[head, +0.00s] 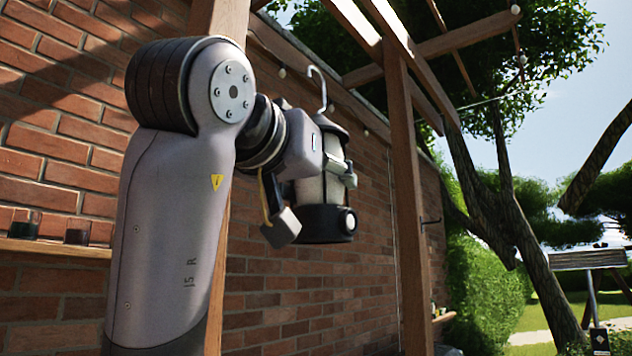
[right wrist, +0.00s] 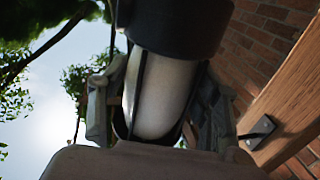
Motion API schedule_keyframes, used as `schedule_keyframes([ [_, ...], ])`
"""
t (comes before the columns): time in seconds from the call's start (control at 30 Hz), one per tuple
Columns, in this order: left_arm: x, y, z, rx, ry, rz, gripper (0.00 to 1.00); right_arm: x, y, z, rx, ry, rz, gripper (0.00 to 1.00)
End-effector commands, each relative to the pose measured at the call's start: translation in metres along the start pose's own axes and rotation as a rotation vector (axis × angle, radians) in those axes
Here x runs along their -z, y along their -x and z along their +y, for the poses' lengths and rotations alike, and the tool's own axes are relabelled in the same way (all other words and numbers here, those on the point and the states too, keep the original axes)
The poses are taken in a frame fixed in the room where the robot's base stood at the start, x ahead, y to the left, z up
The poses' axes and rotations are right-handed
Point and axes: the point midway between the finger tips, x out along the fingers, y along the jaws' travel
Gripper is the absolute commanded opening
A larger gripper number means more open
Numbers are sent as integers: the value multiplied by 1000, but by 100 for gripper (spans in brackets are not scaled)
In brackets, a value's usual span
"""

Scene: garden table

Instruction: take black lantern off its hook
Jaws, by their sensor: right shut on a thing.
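The black lantern (head: 323,185), with a pale glass body and a dark base, is upright in the middle of the head view. My right gripper (head: 314,200) is shut on its body, with the fingers on either side. A grey curved wire hanger (head: 321,88) rises from the lantern's top, and I see nothing hooked into it. A small dark hook (head: 432,222) sticks out of the wooden post, apart from the lantern. In the right wrist view the lantern's glass (right wrist: 165,95) sits between both fingers, its base at the top. My left gripper is not in view.
A wooden post (head: 407,200) stands right of the lantern, and beams cross overhead. A brick wall (head: 300,290) is behind. A shelf (head: 50,247) with small glasses is at left. In the right wrist view a dark bracket (right wrist: 257,132) sits on a wooden post.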

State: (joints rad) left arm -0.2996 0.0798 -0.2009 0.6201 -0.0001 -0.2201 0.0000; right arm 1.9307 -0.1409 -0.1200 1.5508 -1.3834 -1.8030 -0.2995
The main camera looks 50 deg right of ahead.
Motion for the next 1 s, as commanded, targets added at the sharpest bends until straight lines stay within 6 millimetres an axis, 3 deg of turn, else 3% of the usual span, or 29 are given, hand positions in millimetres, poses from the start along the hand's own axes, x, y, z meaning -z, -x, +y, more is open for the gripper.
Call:
schedule_keyframes([
  [0.23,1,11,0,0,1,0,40,14,0,0,0,0,3,13],
  [1.0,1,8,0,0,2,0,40,13,-28,8,-1,-2,2,13],
])
